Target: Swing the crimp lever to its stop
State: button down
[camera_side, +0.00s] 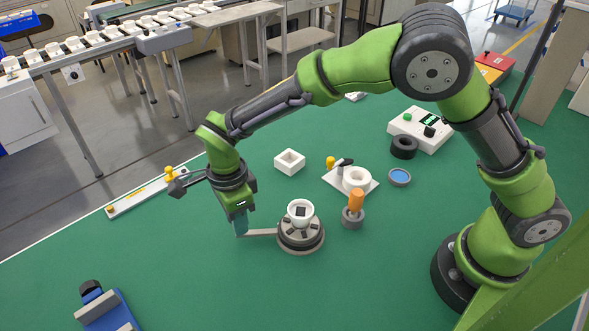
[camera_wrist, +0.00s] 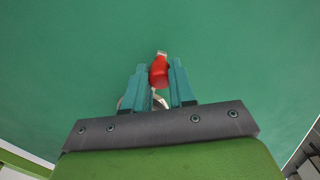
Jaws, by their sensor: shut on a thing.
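The crimp lever (camera_side: 262,232) is a thin grey bar that runs left from a round dark crimp base (camera_side: 300,240) in the side view. A white cup-shaped part (camera_side: 300,210) sits on top of that base. My gripper (camera_side: 241,226) points down at the lever's outer end. In the wrist view its teal fingers (camera_wrist: 159,85) are shut on the lever's red knob (camera_wrist: 158,71), with one finger on each side. In the side view the fingers hide the knob. Part of the lever is hidden behind the fingers in the wrist view.
An orange-handled tool (camera_side: 356,199) in a round grey holder stands right of the base. Behind it are a white plate with a ring (camera_side: 357,179) and a white square box (camera_side: 289,161). A blue fixture (camera_side: 106,312) lies front left. The green mat around the lever is clear.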

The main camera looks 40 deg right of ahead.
jog(key=shift+w+d+r+m, duration=0.1)
jog(key=shift+w+d+m, duration=0.9)
jog(key=shift+m, duration=0.2)
jog(key=shift+w, duration=0.1)
jog(key=c, duration=0.9)
grip_release()
notch_tip(320, 180, up, 17)
jog(key=shift+f, duration=0.1)
